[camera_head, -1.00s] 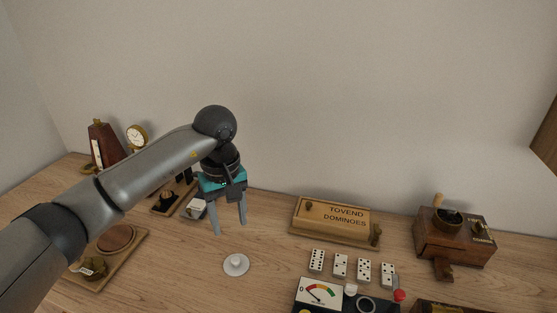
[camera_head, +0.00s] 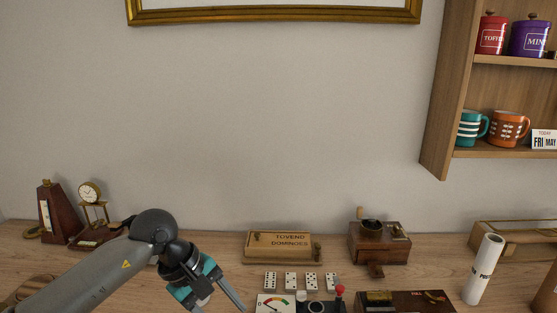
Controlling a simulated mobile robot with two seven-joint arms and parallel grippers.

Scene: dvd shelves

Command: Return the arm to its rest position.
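My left arm comes in from the lower left in the head view. My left gripper (camera_head: 220,305) hangs low at the bottom edge, left of the domino box (camera_head: 282,246). Its two fingers are apart and tilt down to the right, with nothing seen between them. One finger is cut off by the picture's bottom edge. My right gripper is not in view.
A metronome (camera_head: 58,213) and a small clock (camera_head: 90,194) stand at the left. Dominoes (camera_head: 290,281), a meter box (camera_head: 275,303) and a coffee grinder (camera_head: 379,243) are to the gripper's right. A wall shelf (camera_head: 447,110) holds mugs. The wall's middle is clear.

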